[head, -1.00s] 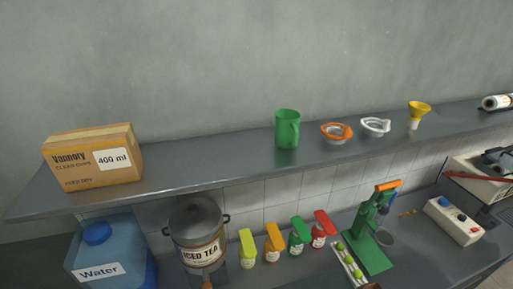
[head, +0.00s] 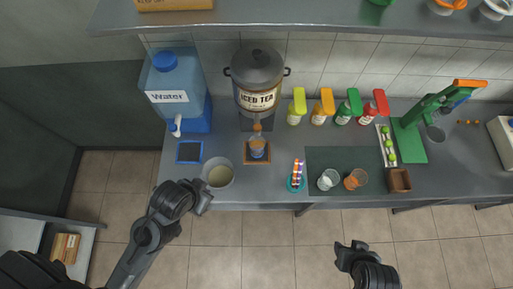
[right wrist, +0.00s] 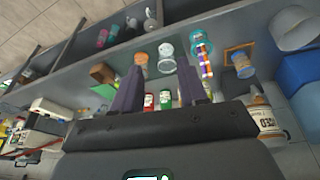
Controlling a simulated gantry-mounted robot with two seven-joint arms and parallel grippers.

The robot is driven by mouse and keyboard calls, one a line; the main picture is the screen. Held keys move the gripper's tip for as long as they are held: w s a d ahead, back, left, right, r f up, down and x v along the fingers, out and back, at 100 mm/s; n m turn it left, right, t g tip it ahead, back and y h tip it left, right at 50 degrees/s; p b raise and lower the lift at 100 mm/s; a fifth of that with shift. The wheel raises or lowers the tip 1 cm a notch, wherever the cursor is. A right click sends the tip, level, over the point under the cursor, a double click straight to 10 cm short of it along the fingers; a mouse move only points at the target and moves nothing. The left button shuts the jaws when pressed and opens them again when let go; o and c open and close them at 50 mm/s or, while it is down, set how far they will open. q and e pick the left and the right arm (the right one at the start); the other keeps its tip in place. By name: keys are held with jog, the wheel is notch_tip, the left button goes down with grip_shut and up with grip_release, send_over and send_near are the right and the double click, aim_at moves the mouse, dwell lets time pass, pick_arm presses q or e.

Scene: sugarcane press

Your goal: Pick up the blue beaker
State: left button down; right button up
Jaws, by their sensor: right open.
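A small bluish beaker (head: 257,148) stands on a square wooden coaster (head: 248,160) under the tap of the iced tea dispenser (head: 257,80). The beaker also shows in the right wrist view (right wrist: 243,66), at the upper right. My left gripper (head: 204,196) is at the counter's front edge, left of the beaker and beside a grey pot; its jaw opening is unclear. My right gripper (head: 349,250) is in front of the counter, low and right of the beaker. In the right wrist view its two fingers (right wrist: 160,75) are apart with nothing between them.
A grey pot (head: 218,174) stands left of the coaster. A teal cup with straws (head: 296,183), a clear glass (head: 328,180) and an orange glass (head: 355,180) stand to the right. A water jug (head: 170,85), several bottles and a green press (head: 410,135) line the back.

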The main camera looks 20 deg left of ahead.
jog(key=o, duration=1.1)
jog(key=shift+a, duration=0.1)
